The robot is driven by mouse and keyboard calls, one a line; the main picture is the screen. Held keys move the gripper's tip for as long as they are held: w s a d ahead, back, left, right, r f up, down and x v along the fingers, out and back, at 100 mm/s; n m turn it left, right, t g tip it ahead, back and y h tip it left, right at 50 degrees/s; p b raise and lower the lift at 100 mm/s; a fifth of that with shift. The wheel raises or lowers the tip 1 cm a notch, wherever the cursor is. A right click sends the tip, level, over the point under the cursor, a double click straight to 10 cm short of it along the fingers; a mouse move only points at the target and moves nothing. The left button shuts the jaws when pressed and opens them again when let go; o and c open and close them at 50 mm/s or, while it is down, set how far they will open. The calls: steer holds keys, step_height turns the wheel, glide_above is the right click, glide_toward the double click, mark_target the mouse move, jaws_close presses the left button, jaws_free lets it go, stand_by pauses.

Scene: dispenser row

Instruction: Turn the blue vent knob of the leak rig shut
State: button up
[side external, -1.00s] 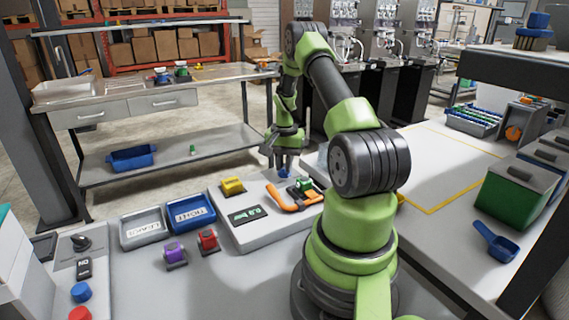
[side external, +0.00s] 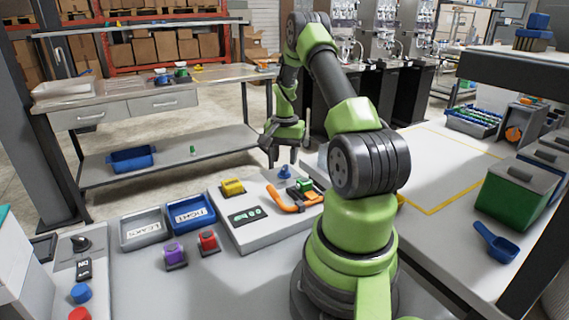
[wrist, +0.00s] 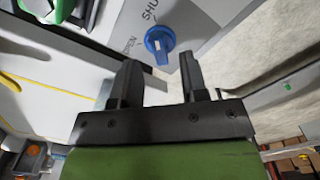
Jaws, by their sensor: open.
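The blue vent knob (side external: 285,172) stands on the far part of the leak rig's pale top (side external: 258,185). In the wrist view the knob (wrist: 160,42) lies just beyond the gap between my fingertips, near the printed words SHUT and OPEN. A pale mark shows on the knob; I cannot tell for sure which word it faces. My gripper (side external: 281,160) is open and empty, pointing down, a little above and left of the knob and apart from it. Both fingers of my gripper (wrist: 158,68) show in the wrist view with nothing between them.
The rig also carries a yellow block (side external: 232,187), a display (side external: 248,215) and an orange clamp handle (side external: 290,205) by a green part. Grey LEAKS (side external: 143,237) and blue TIGHT (side external: 190,213) trays stand left, with purple (side external: 175,254) and red (side external: 208,241) pieces in front.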

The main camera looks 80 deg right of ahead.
mark_target(284, 167)
step_height(284, 167, up, 7)
steer(key=shift+r, duration=0.15)
stand_by(0.4)
steer(key=w+a+r+n+t+h, duration=0.1)
steer(key=w+a+r+n+t, duration=0.15)
steer(key=a+r, duration=0.6)
steer(key=w+a+r+n+t, duration=0.1)
steer(key=w+a+r+n, duration=0.4)
steer(key=a, duration=0.6)
steer(key=s+a+r+n+t+y, duration=0.3)
steer(key=s+a+n, duration=0.3)
steer(key=s+a, duration=0.5)
steer(key=a, duration=0.4)
steer(key=shift+s+a+n+t, duration=0.15)
steer(key=shift+s+n+t, duration=0.2)
steer(key=shift+s, duration=0.05)
